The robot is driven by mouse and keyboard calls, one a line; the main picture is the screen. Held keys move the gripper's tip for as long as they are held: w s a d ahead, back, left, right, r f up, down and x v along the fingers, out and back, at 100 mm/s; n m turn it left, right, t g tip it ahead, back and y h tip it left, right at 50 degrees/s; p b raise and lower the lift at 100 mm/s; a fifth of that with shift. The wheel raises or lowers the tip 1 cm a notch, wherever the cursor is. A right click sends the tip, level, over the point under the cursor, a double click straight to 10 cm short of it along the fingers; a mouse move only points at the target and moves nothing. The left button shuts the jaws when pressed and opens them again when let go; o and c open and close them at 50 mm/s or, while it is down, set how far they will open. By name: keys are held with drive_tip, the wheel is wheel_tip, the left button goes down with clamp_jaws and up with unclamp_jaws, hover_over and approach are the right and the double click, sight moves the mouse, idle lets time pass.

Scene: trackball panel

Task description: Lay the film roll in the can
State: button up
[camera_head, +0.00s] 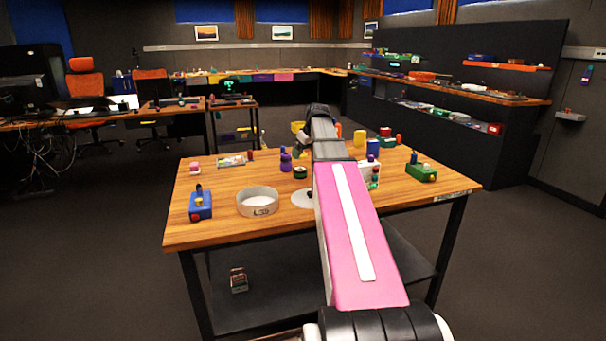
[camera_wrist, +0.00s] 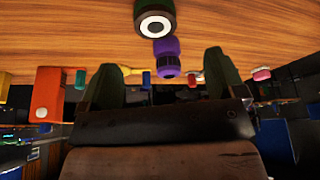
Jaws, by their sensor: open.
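The film roll (camera_head: 300,172) is a short dark green cylinder with a pale ring on its end, on the wooden table just left of my arm. It also shows at the top of the wrist view (camera_wrist: 154,24). The can (camera_head: 257,202) is a round, pale grey, open-topped tin near the table's front left; the wrist view does not show it. A flat white disc (camera_head: 303,198), perhaps its lid, lies right of it, partly behind my arm. My gripper (camera_wrist: 162,75) is open and empty, its dark fingers apart; my arm mostly hides it in the head view.
A purple bottle-like object (camera_head: 286,162) stands beside the film roll. A blue block-like item (camera_head: 201,205) is left of the can. A green item (camera_head: 422,172) and several small coloured objects occupy the right and back. Bare wood lies around the can.

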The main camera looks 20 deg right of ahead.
sight(300, 169)
drive_tip(key=x, duration=0.5)
drive_tip(key=shift+w+d+x, duration=0.1)
drive_tip(key=shift+d+x, duration=0.05)
drive_tip(key=shift+x, duration=1.25)
drive_tip(key=shift+w+d+x, duration=0.15)
drive_tip(key=shift+x, duration=1.25)
drive_tip(key=shift+r, duration=0.1)
drive_tip(key=c, duration=1.1)
